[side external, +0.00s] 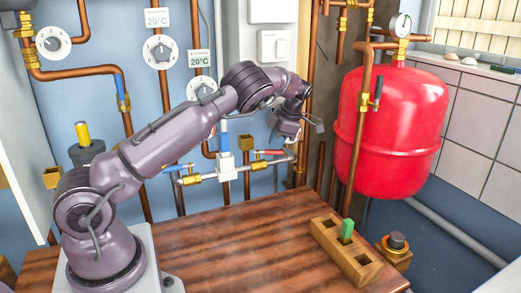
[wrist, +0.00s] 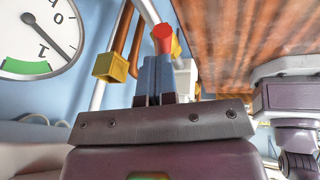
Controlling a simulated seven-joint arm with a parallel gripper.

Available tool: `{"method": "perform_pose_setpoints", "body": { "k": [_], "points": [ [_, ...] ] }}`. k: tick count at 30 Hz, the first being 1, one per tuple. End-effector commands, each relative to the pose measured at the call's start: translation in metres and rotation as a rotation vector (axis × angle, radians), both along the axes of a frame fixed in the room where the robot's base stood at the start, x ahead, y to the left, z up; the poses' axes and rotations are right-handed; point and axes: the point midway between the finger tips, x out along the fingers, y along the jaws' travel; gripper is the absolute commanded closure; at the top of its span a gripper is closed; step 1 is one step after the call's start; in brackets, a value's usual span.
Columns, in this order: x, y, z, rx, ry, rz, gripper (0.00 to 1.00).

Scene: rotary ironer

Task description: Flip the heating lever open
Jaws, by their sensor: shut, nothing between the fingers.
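A red lever (side external: 270,152) sits on a brass valve at the right of a white pipe assembly in the side view. A blue lever (side external: 172,168) sits on the brass valve at its left end. My gripper (side external: 289,139) is just above and right of the red lever, pointing down; I cannot tell whether it touches. In the wrist view my gripper's fingers (wrist: 154,82) are together with nothing between them. A red rounded end (wrist: 162,36) shows just beyond the fingertips, probably the red lever; the fingers hide the rest of it.
A wooden table (side external: 225,240) holds a wooden block (side external: 357,267) with a green peg (side external: 347,229). A red tank (side external: 395,130) and copper pipes stand at right. Dials line the blue wall; one dial (wrist: 40,35) and a brass fitting (wrist: 110,67) show in the wrist view.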

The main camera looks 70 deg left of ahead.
Motion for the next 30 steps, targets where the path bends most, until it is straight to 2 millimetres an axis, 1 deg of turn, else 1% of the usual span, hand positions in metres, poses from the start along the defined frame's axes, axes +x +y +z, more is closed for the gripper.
{"method": "perform_pose_setpoints", "body": {
  "k": [1,30],
  "points": [
    [-0.0001,-0.0004,-0.0024,-0.003,0.002,0.005,1.00],
    [0.0017,0.0036,-0.0026,-0.003,0.002,0.088,1.00]
  ]
}}
